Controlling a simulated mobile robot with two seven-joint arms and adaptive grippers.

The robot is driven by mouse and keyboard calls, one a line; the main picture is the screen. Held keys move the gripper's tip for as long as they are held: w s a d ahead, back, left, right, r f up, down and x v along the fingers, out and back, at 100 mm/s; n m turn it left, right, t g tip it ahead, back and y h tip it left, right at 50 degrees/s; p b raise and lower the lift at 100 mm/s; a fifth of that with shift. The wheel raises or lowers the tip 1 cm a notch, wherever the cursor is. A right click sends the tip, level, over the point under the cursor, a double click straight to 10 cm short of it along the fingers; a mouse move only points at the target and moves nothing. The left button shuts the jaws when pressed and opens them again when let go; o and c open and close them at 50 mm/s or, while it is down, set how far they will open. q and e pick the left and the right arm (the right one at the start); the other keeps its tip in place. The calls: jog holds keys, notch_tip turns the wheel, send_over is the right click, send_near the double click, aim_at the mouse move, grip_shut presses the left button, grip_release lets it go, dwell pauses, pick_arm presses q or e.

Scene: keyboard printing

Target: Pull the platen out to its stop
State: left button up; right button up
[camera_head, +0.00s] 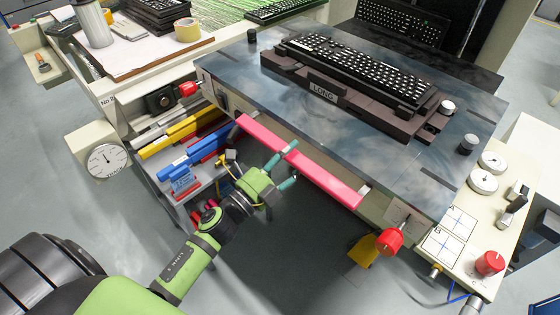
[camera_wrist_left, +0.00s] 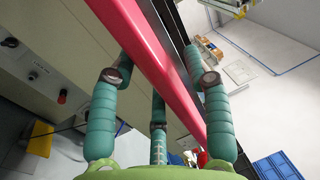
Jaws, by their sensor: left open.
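The platen (camera_head: 240,65) is a dark, glossy flat plate carrying a black keyboard (camera_head: 355,68) in a brown fixture marked LONG. A long pink-red handle bar (camera_head: 325,180) runs along its front edge. My left gripper (camera_head: 289,165) is open at the middle of the bar, with green-teal fingers. In the left wrist view the bar (camera_wrist_left: 155,60) passes between the spread fingers (camera_wrist_left: 160,78), and I see no closed grip on it. Whether a finger touches the bar I cannot tell. My right gripper is not in view.
Red knobs stand at the platen's front left (camera_head: 188,89) and front right (camera_head: 390,240). A control panel (camera_head: 475,230) with dials is at the right. A shelf of coloured bars (camera_head: 190,150) and a round gauge (camera_head: 107,161) are at the left. Grey floor in front is mostly clear.

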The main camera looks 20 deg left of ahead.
pick_arm(q)
jog(key=v, duration=1.2)
jog(key=s+a+f+n+g+y+p, duration=0.1)
jog(key=s+f+n+g+y+p, duration=0.45)
jog(key=f, duration=0.85)
jog(key=s+a+f+n+g+y, duration=0.1)
jog(key=f+n+g, duration=0.2)
jog(key=f+n, duration=0.85)
jog(key=s+d+f+n+g+p, duration=0.1)
jog(key=s+f+g, duration=0.4)
jog(key=s+f, duration=0.3)
jog(key=s+d+f+n+g+p, duration=0.1)
jog(key=s+f+g, duration=0.3)
jog(key=s, duration=1.2)
notch_tip(320, 180, down, 4)
jog(key=shift+d+f+n+g+p, duration=0.2)
jog(key=shift+n+g+p, duration=0.15)
jog(key=shift+p, duration=0.25)
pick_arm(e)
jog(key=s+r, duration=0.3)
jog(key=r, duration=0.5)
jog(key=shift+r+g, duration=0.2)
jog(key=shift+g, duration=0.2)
